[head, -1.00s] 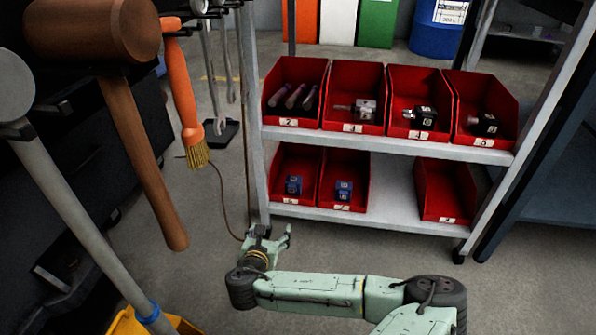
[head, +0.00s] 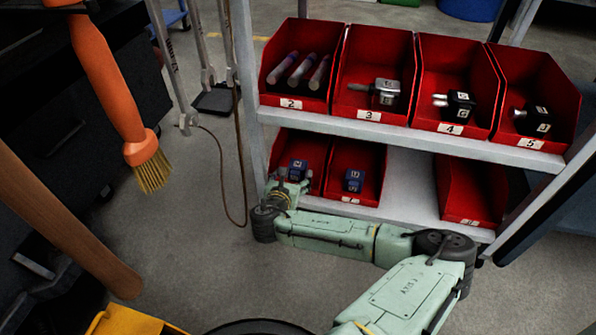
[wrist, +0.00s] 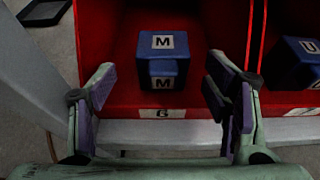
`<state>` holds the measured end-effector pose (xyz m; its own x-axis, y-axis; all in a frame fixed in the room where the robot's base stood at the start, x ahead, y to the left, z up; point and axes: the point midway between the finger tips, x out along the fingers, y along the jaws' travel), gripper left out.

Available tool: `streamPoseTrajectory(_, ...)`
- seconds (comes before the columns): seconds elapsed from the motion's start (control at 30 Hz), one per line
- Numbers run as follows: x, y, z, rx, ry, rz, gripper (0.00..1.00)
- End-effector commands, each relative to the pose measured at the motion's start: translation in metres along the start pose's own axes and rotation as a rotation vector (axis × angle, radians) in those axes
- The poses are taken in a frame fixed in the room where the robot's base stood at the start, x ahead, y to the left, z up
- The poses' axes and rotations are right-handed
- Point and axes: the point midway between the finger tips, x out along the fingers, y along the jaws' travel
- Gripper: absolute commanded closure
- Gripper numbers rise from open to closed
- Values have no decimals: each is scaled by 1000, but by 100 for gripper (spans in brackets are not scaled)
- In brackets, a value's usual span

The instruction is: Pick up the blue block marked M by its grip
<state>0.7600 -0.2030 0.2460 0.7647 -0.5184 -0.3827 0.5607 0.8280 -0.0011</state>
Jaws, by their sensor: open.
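The blue block marked M (wrist: 162,58) sits in the red bin labelled 6 (wrist: 118,98), with white M labels on its top and on the front of its lower, narrower part. In the head view the block (head: 298,169) is in the lower left bin, partly behind my gripper (head: 288,182). In the wrist view my gripper (wrist: 162,100) is open and empty, its two fingers on either side of the bin's front, short of the block. The block lies centred between the fingers, apart from both.
Another blue block, marked U (wrist: 300,62), is in the bin to the right. The shelf upright (wrist: 30,75) stands close on the left. Upper bins (head: 370,75) hold other tools above. A hanging brush (head: 110,80) is further left.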

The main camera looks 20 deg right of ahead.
Motion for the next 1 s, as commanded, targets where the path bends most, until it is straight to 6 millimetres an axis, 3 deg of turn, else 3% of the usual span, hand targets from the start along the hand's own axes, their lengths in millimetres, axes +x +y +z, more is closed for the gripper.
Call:
streamPoseTrajectory(0.53, 64, -3, -2, 0, -1, 1, 30)
streamPoseTrajectory(0.83, 68, -3, 0, 0, -1, 2, 30)
streamPoseTrajectory(1.0, 68, -3, 0, 0, -1, 2, 41)
